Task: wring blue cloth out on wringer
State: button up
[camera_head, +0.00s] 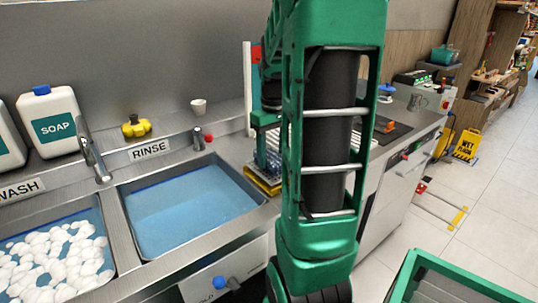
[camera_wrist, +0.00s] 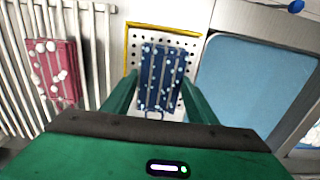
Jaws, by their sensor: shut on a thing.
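The blue cloth (camera_wrist: 162,78) lies in the wrist view between the two green fingers of my gripper (camera_wrist: 158,85). It has pale stripes and white drops on it. My gripper is shut on it, above a white perforated plate with a yellow edge, which looks like the wringer (camera_wrist: 183,38). I cannot tell whether the cloth touches the plate. In the head view my arm hides most of this area; the wringer's yellow edge (camera_head: 262,184) shows beside the rinse sink.
The rinse sink (camera_head: 122,190) holds blue water; the wash sink (camera_head: 105,225) at left holds foam. In the wrist view a red cloth (camera_wrist: 66,82) with white blobs hangs against a white rack (camera_wrist: 103,50). A green-rimmed bin (camera_head: 410,262) stands at lower right.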

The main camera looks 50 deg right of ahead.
jog(key=shift+f, duration=0.8)
dwell(0.7)
jog(key=shift+r, duration=0.1)
dwell(0.4)
jog(key=shift+r, duration=3.45)
